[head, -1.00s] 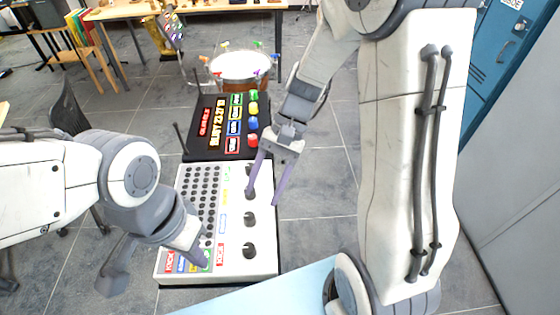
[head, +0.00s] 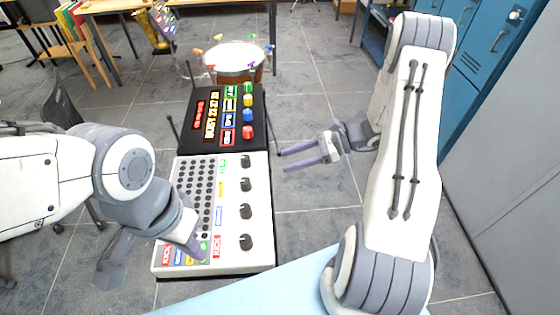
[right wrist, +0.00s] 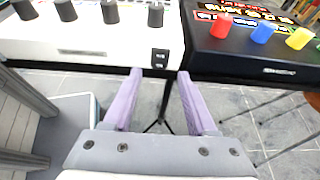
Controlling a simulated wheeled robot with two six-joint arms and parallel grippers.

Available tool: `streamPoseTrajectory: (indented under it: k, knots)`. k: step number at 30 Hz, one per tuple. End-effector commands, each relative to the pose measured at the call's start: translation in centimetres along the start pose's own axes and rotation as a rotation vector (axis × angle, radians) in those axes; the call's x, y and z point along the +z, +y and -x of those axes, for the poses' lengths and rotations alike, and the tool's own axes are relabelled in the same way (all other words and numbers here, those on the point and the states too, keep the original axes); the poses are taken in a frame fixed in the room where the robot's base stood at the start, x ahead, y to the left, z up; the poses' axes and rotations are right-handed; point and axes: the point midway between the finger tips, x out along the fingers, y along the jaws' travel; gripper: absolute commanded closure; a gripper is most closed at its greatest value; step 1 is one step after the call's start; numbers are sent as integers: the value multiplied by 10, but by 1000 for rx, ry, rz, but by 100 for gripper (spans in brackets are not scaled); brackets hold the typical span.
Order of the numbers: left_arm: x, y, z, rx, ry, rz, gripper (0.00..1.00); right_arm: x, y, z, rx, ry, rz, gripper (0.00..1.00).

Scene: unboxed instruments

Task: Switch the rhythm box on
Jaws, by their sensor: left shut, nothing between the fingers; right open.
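The white box (head: 225,262) with a grid of dark pads, several black knobs and a label that seems to read KICK looks like the rhythm box; it stands at centre-left in the head view. In the right wrist view its side face (right wrist: 120,45) carries a small black switch (right wrist: 160,58) near its corner; I cannot tell its position. My right gripper (head: 283,160) is open and empty, right of the boxes, its fingers pointing at their side; in the wrist view its fingertips (right wrist: 159,74) straddle the switch's line. My left gripper (head: 203,256) is shut and empty over the white box's front part.
A black box (head: 262,115) with lit red and yellow displays and coloured knobs adjoins the white box's far end. A drum (head: 235,62) stands beyond. A light blue surface (head: 290,285) lies in front. Grey floor is free to the right.

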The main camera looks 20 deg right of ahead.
Motion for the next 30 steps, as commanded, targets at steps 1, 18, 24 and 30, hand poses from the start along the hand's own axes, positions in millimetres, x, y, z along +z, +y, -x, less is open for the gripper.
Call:
streamPoseTrajectory:
  k: [1,18,24,30]
  knots:
    - [0,0,2,0,0,0,100,1,2,-10,6,-1,-3,43]
    - [0,0,4,0,0,0,100,0,1,-38,1,1,0,43]
    - [0,0,4,0,0,0,100,0,1,-38,1,1,0,100]
    - [0,0,-7,0,0,0,100,-6,1,-40,2,-46,-2,100]
